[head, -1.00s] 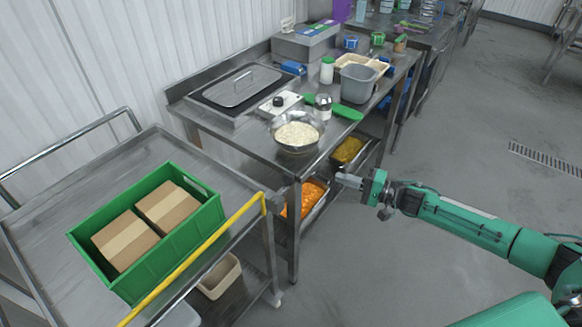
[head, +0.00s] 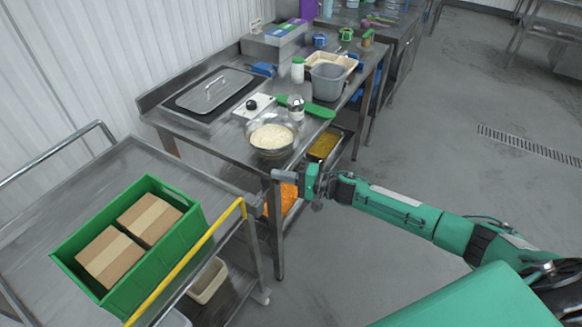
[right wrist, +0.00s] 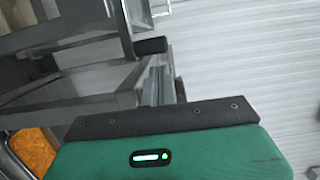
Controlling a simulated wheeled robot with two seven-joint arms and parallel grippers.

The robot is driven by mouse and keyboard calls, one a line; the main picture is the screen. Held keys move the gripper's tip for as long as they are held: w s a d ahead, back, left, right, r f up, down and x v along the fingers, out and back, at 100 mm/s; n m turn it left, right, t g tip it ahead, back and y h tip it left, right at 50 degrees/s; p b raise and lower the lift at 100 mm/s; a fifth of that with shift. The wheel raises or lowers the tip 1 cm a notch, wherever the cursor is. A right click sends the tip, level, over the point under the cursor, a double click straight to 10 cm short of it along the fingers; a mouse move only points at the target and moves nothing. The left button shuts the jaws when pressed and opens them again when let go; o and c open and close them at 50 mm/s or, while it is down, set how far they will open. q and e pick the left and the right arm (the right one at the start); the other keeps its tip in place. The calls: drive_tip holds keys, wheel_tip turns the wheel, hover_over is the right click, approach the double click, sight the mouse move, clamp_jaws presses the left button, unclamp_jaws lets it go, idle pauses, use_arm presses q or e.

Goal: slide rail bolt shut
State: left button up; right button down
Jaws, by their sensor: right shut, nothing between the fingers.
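The yellow rail (head: 190,262) runs along the near right side of the steel cart and ends at a bracket at the cart's right corner. A small grey metal part (head: 252,201) sits beside that rail end; I cannot tell if it is the bolt or how far it is slid. My right gripper (head: 284,175) points left, shut and empty, just right of that corner, in front of the steel table's corner. In the right wrist view its grey fingers (right wrist: 158,86) show near steel bars and a dark rounded end piece (right wrist: 150,46). My left gripper is out of view.
The cart (head: 110,170) carries a green crate (head: 75,268) with two cardboard boxes. The steel table (head: 225,150) holds a bowl of rice (head: 272,136). An orange food pan (head: 289,197) sits below, behind my gripper.

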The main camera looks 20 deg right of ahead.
sight(270, 183)
drive_tip(key=shift+s+a, duration=0.25)
drive_tip(key=shift+a, duration=0.1)
drive_tip(key=s+a+p, duration=0.2)
drive_tip(key=shift+a+r+p, duration=0.15)
drive_tip(key=shift+a+p, duration=0.05)
drive_tip(key=shift+p, duration=0.1)
drive_tip(key=shift+s+a+f, duration=0.2)
drive_tip(key=shift+s+a, duration=0.1)
drive_tip(key=shift+a, duration=0.1)
